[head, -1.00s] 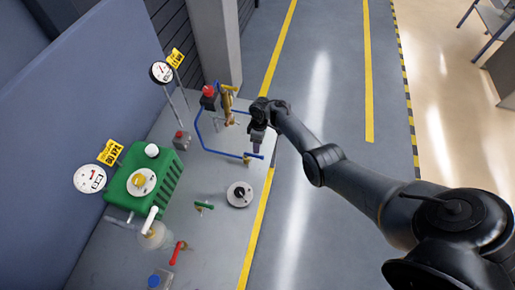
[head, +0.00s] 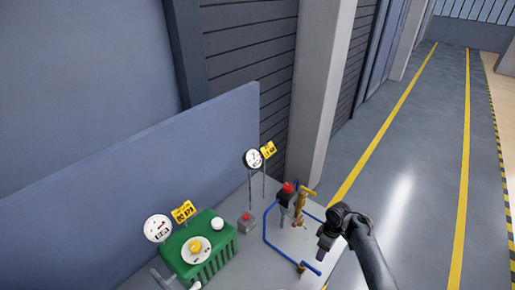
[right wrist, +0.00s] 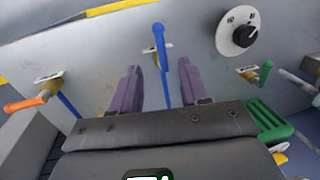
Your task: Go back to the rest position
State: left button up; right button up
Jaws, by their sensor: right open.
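My right gripper (head: 322,253) is at the right edge of the grey bench, close to the blue valve handle (head: 311,268). In the right wrist view its two purple fingers (right wrist: 160,68) are spread apart. The blue handle (right wrist: 161,50) shows between and beyond them; the picture does not settle whether they touch it. My right arm comes in from the lower right in the head view. My left gripper is in no view.
On the bench (head: 237,272) stand a green tank (head: 215,262), a round gauge (head: 253,159), a red-topped device (head: 287,192) and a brass valve (head: 301,205). The wrist view shows an orange handle (right wrist: 26,103) and a black knob (right wrist: 245,35). Floor (head: 405,190) right of the bench is clear.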

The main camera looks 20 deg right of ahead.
jog(key=s+a+f+g+h+p, duration=0.1)
jog(key=s+f, duration=0.3)
jog(key=s, duration=0.6)
jog(key=s+a+f+g+h+p, duration=0.1)
jog(key=s+f, duration=0.3)
jog(key=s, duration=0.5)
jog(key=s+a+f+g+h+p, duration=0.1)
jog(key=s+a+f+p, duration=0.15)
jog(key=s, duration=0.75)
jog(key=s+a+r+t, duration=0.3)
jog(key=a+r, duration=0.7)
jog(key=w+a+r+m+t, duration=0.2)
jog(key=a+r, duration=0.1)
jog(key=r, duration=0.6)
jog(key=w+a+r+m+t+y, duration=0.1)
jog(key=w+a+r+m+t, duration=0.1)
jog(key=r, duration=0.7)
jog(key=shift+w+a+t+p, duration=0.4)
jog(key=shift+w+a, duration=0.05)
jog(key=shift+w, duration=0.4)
